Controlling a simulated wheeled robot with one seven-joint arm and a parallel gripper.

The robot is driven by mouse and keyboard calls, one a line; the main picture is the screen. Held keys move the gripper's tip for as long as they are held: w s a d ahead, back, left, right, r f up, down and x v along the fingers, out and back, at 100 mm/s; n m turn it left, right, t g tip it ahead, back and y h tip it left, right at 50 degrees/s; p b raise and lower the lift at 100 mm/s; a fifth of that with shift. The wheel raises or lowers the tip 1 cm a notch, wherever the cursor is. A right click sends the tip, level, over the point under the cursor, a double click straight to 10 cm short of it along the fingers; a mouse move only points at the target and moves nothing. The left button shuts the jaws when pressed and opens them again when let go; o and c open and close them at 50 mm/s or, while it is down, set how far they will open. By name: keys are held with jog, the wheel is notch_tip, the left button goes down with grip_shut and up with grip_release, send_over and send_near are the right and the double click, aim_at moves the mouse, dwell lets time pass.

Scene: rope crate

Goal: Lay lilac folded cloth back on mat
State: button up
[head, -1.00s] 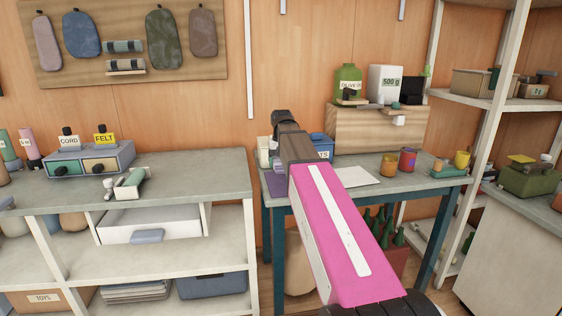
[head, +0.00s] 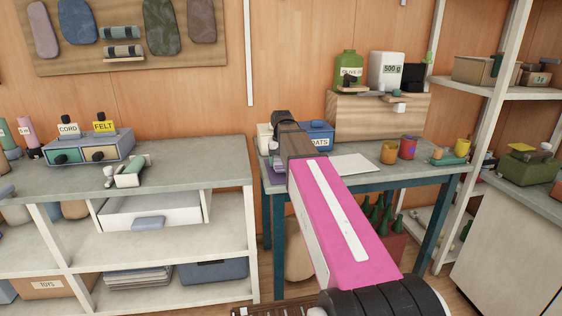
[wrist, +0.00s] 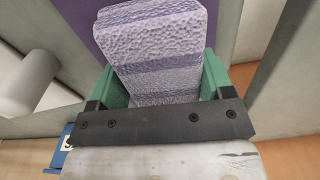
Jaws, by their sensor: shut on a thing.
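The lilac folded cloth (wrist: 160,45) is a thick, textured block with darker bands in the wrist view. My gripper (wrist: 163,82) has green fingers on both sides of it and is shut on it. A flat purple surface, which looks like the mat (wrist: 82,22), shows behind the cloth at the upper left. A small purple patch also shows left of my arm on the blue-legged table in the head view. I cannot tell whether the cloth touches the mat.
A grey-topped shelf unit (head: 200,160) stands left, across a narrow gap.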

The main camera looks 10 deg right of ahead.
jog(key=shift+f, duration=0.55)
dwell(0.4)
jog(key=o, duration=1)
notch_tip(320, 180, up, 11)
jog(key=shift+f, duration=0.1)
